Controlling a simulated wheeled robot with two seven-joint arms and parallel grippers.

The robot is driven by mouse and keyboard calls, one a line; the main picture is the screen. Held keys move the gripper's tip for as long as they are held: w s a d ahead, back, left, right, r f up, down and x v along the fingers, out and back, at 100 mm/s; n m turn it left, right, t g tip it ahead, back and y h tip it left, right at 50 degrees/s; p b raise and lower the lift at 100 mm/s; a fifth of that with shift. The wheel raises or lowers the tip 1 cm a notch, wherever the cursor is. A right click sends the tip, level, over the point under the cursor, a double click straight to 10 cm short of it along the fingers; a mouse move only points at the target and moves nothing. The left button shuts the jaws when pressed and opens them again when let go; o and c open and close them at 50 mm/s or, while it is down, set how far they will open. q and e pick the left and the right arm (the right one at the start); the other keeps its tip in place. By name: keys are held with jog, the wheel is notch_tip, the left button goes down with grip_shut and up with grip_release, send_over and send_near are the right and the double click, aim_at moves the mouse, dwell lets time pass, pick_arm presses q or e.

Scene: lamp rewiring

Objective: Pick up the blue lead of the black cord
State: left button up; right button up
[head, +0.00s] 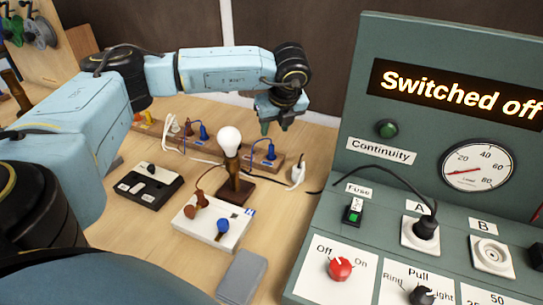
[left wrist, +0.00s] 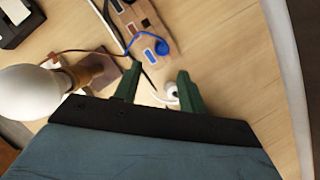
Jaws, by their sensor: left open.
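A blue lead (head: 270,152) with a thin blue wire stands at a small wooden block (head: 277,162) behind the lamp. In the left wrist view the blue lead (left wrist: 162,48) curls beside the wooden block (left wrist: 135,28), beyond my fingertips. The black cord (head: 385,167) runs from a plug in socket A towards the table; where it joins the leads is unclear. My left gripper (head: 276,126) is open and empty above and behind the block. Its two green fingers (left wrist: 158,88) are apart in the left wrist view, with nothing between them touching. My right gripper is out of view.
A lamp with a white bulb (head: 230,140) stands close by, left of the block. A white plug (head: 297,174) lies to the right. Another block with blue and brown leads (head: 203,131) is behind left. The green test panel (head: 365,120), reading "Switched off", stands at right.

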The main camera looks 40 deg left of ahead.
pick_arm(q)
send_over(272, 147)
jog(key=s+d, duration=0.1)
notch_tip(272, 147, down, 5)
jog(key=shift+s+d+r, duration=0.1)
jog(key=shift+s+d, duration=0.05)
jog(key=shift+d+x, duration=0.1)
jog(key=shift+x, duration=1.3)
jog(key=shift+d+x, duration=0.15)
jog(key=shift+x, duration=1.2)
jog(key=shift+c, duration=0.2)
grip_shut()
